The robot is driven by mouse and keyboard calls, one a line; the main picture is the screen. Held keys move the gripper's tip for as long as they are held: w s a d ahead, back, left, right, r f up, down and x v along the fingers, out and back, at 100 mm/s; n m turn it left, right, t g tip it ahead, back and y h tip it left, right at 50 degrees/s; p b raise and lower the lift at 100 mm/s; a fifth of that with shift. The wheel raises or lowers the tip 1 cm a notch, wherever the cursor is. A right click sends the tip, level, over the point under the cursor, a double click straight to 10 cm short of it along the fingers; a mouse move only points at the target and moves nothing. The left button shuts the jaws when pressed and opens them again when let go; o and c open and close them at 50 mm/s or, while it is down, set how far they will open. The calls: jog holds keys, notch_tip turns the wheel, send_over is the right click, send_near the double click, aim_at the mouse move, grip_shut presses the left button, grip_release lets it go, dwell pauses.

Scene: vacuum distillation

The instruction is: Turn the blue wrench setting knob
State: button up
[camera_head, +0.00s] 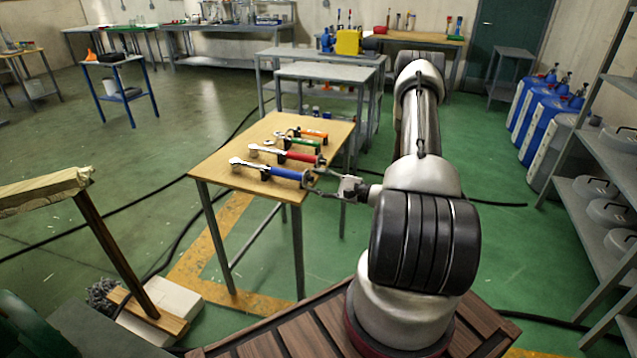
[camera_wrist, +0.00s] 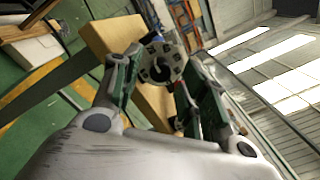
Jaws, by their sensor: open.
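The blue wrench (camera_head: 285,173) lies along the near edge of the wooden table, its silver head to the left and its blue handle to the right. Its grey setting knob (camera_wrist: 160,62) is at the handle's right end and faces the wrist camera as a round, notched disc. My gripper (camera_head: 318,183) is at this end, beyond the table's right edge. In the wrist view its two fingers are spread, with the knob between or just past their tips. I cannot tell whether they touch it. The gripper is empty.
A red wrench (camera_head: 295,156), a green one (camera_head: 300,144) and an orange one (camera_head: 313,134) lie behind the blue wrench on the wooden table (camera_head: 225,165). Grey benches (camera_head: 330,72) stand behind. Blue drums (camera_head: 550,115) and a shelf rack stand at right. Green floor is open at left.

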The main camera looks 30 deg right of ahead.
jog(key=v, duration=1.1)
jog(key=shift+s+d, duration=0.25)
jog(key=shift+s, duration=0.1)
